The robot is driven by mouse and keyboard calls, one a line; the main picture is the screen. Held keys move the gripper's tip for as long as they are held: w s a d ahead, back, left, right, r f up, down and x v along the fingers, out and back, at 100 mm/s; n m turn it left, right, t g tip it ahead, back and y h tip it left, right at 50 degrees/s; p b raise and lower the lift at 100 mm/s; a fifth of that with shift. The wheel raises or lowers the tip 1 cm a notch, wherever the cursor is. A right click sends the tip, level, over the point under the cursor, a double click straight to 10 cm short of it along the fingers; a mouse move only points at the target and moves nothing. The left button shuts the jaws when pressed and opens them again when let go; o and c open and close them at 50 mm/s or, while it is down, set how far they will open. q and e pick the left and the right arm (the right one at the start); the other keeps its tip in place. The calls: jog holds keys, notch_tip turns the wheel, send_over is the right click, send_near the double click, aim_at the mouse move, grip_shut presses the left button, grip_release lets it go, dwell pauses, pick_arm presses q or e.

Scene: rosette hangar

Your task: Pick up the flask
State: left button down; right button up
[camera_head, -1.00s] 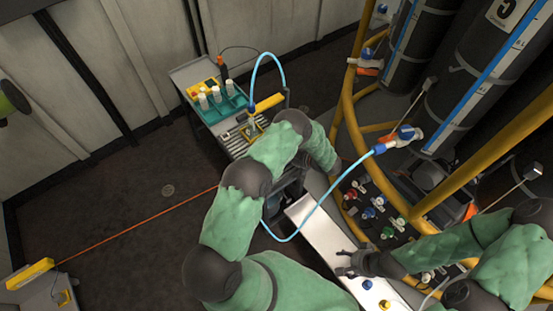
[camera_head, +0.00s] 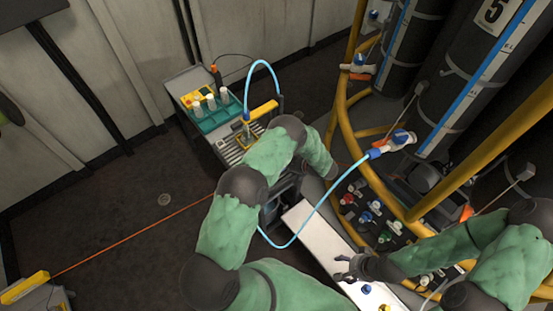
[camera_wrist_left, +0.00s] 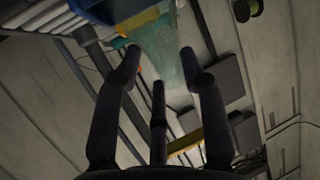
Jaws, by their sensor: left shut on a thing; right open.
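In the left wrist view a pale, see-through greenish body, which looks like the flask (camera_wrist_left: 170,55), lies between the fingertips. My left gripper (camera_wrist_left: 163,75) is shut on it; its outline is faint. In the head view my left gripper is hidden behind my own arm. There a small clear vessel (camera_head: 246,132) with a blue fitting shows at a yellow square on the cart; I cannot tell whether it is the same flask.
The cart (camera_head: 188,78) carries a teal rack (camera_head: 212,119) with white bottles and a yellow bar. A light-blue hose (camera_head: 284,246) loops around my left arm to a valve. Yellow pipes (camera_head: 341,110) and dark cylinders stand at right. An orange line (camera_head: 130,237) crosses the open floor.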

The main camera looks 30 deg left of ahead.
pick_arm(q)
jog(key=r, duration=0.1)
jog(key=r+p, duration=0.1)
jog(key=r, duration=0.1)
jog(key=shift+s+r, duration=0.3)
jog(key=shift+s, duration=0.05)
jog(key=s+d+r+p, duration=0.3)
jog(key=s+r+p, duration=0.5)
jog(key=s+r, duration=0.5)
jog(key=shift+r+p, duration=0.3)
jog(key=shift+r, duration=0.25)
jog(key=shift+r, duration=0.1)
jog(key=shift+r+p, duration=2.2)
jog(key=shift+r, duration=0.25)
jog(key=shift+f, duration=0.1)
